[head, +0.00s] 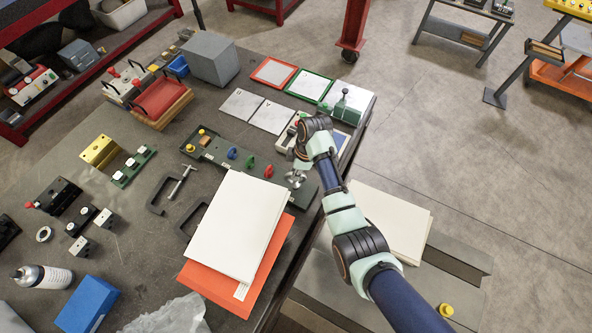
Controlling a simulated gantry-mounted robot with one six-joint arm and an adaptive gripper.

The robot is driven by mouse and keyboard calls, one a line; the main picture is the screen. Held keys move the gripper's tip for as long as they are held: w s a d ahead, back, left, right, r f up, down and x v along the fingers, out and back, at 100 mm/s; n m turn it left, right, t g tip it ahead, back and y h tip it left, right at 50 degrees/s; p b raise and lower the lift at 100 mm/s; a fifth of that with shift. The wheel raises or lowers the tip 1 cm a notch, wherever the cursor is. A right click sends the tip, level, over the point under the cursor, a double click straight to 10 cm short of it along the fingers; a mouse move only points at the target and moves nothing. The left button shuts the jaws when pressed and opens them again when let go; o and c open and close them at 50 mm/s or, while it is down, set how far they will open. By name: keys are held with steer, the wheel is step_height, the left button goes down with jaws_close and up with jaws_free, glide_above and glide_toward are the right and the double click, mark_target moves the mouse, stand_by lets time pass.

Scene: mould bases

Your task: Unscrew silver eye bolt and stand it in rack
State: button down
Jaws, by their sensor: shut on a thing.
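My gripper (297,178) points down at the right end of a long dark green board (222,161). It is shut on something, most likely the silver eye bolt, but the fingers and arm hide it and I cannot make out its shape. I cannot tell whether it is still seated or lifted. A blue eye bolt (232,153), a green one (250,161) and a red one (268,171) stand upright in a row on the board, left of my gripper. I cannot pick out which part is the rack.
White sheets (235,225) on an orange folder (205,285) lie in front of the board. Black clamps (165,195) lie to the left. A white-and-green device (347,103) and flat plates (241,104) stand behind. The table's right edge runs close beside my arm.

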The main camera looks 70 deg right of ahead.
steer(key=shift+d+f, duration=0.1)
steer(key=shift+f, duration=0.5)
steer(key=shift+f, duration=0.5)
stand_by(1.0)
steer(key=shift+s+b+x, duration=0.15)
steer(key=shift+b+x, duration=0.3)
steer(key=shift+x, duration=0.2)
steer(key=shift+s+b+x, duration=0.1)
steer(key=shift+b+x, duration=0.35)
steer(key=shift+x, duration=0.2)
steer(key=shift+d, duration=0.1)
steer(key=c, duration=1)
jaws_free()
steer(key=shift+f, duration=0.1)
